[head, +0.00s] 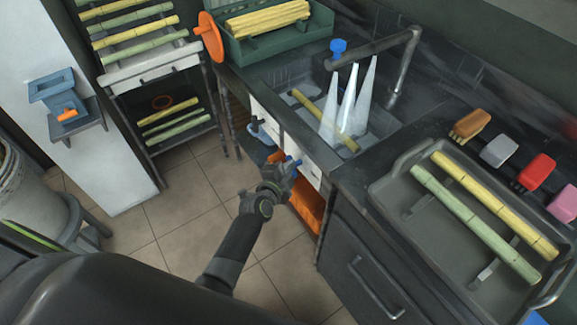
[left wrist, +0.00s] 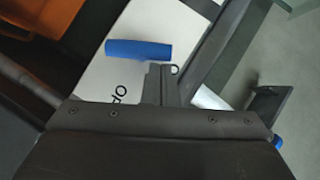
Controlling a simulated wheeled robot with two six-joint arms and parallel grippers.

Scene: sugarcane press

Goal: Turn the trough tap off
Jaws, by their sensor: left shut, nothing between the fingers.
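The sink trough (head: 385,122) holds a yellow cane, and white water jets (head: 347,105) fall into it from a dark spray pipe (head: 375,45) with a blue knob (head: 338,46). A blue handle (head: 292,163) sits on the white front panel (head: 312,172) below the sink. In the left wrist view this blue handle (left wrist: 138,50) lies across the white panel (left wrist: 125,75), beside partly hidden dark letters. My left gripper (head: 287,168) is at the panel, close to the handle. Its fingers (left wrist: 164,72) are shut and empty, just below the handle's right end; contact is unclear. My right gripper is out of view.
A grey tray (head: 400,205) with a green and a yellow cane lies on the counter at the right, beside several coloured blocks. A green crate (head: 235,45) of canes stands behind the sink. An orange bin (head: 308,205) is under the panel. The tiled floor around my left arm is clear.

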